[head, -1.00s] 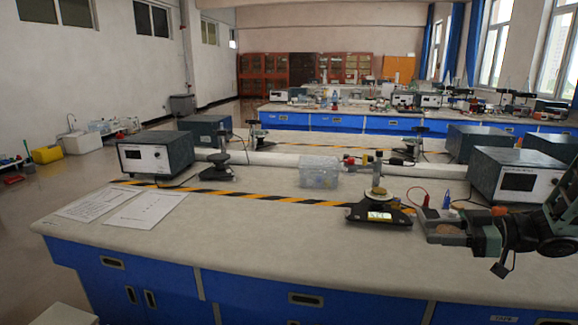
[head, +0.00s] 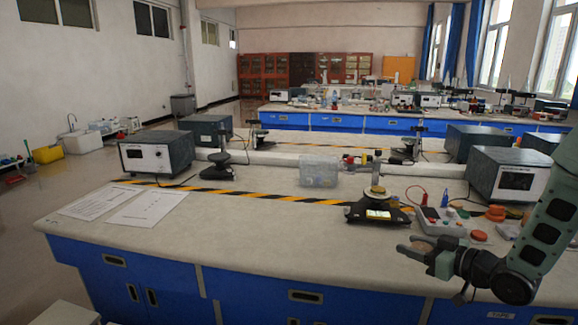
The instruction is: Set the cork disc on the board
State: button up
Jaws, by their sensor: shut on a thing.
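My gripper (head: 412,247) is at the right, over the front part of the near bench, with its jaws toward the left. It is shut on a small, flat, brownish disc, which looks like the cork disc (head: 424,246). The fingers partly cover the disc. The gripper is in front of and to the right of a black stand (head: 366,212) with a round yellowish top. A pale, flat piece (head: 431,228) with small items on it lies just behind the gripper; I cannot tell if it is the board.
Orange round pieces (head: 496,213) lie right of the gripper, beside a dark instrument box (head: 505,178). A clear plastic box (head: 319,170) stands mid-bench behind yellow-black tape (head: 270,197). Paper sheets (head: 146,207) lie at the left. The front middle of the bench is clear.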

jog(key=s+d+f+m+t+h, duration=0.1)
jog(key=s+f+m+h, duration=0.1)
jog(key=f, duration=0.4)
jog(key=s+d+f+m+t+h, duration=0.1)
jog(key=s+f+m+t+h, duration=0.1)
jog(key=f+m+h, duration=0.3)
notch_tip(320, 180, down, 3)
jog(key=shift+s+d+r+h, duration=0.25)
jog(key=shift+d+h, duration=0.1)
jog(key=shift+h, duration=0.85)
